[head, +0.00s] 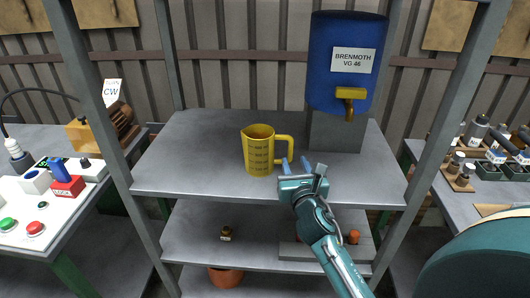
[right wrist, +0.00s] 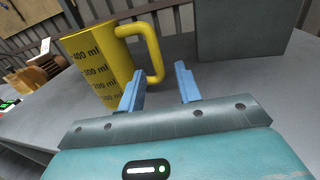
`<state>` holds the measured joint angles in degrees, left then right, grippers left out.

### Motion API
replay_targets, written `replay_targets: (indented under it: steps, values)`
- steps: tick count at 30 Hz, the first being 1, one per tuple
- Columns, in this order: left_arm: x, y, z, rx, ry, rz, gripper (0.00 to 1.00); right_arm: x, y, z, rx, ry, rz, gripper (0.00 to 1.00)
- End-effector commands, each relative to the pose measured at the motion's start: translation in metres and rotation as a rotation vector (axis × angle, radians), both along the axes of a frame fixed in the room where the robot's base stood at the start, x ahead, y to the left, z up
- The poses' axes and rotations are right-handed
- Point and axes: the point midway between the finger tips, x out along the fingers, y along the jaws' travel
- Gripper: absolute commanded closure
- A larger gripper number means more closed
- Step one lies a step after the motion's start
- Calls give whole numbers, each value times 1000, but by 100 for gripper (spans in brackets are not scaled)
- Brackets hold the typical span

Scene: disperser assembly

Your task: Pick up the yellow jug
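The yellow jug (head: 259,152) stands upright on the grey upper shelf, its handle pointing right in the head view. It also shows in the right wrist view (right wrist: 97,67), with dark millilitre marks on its side. My right gripper (head: 295,163) is just right of and in front of the jug's handle. In the right wrist view its two blue fingers (right wrist: 160,88) are apart with nothing between them. The left finger looks close to the lower part of the handle; I cannot tell whether they touch. My left gripper is not in view.
A blue drum (head: 343,75) labelled BRENMOTH VG 46, with a brass tap (head: 350,97), sits on a grey block (head: 337,132) behind right. Shelf posts (head: 437,125) flank the shelf. The shelf (head: 190,165) is clear left of the jug. Side benches hold several small items.

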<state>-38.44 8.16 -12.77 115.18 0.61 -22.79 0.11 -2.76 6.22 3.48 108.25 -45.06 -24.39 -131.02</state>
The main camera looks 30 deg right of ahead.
Motion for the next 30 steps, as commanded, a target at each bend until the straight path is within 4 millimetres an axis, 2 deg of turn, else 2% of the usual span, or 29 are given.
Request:
replay_targets:
  steps: [7, 12, 20, 30]
  values:
    - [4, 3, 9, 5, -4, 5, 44, 31, -8, 8, 4, -1, -2, 66]
    - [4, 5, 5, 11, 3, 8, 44, 48, -14, 6, 2, 0, 0, 66]
    - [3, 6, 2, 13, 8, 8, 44, 50, -15, 5, 1, 1, 1, 66]
    - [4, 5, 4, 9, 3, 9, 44, 50, -15, 5, 1, 1, 1, 93]
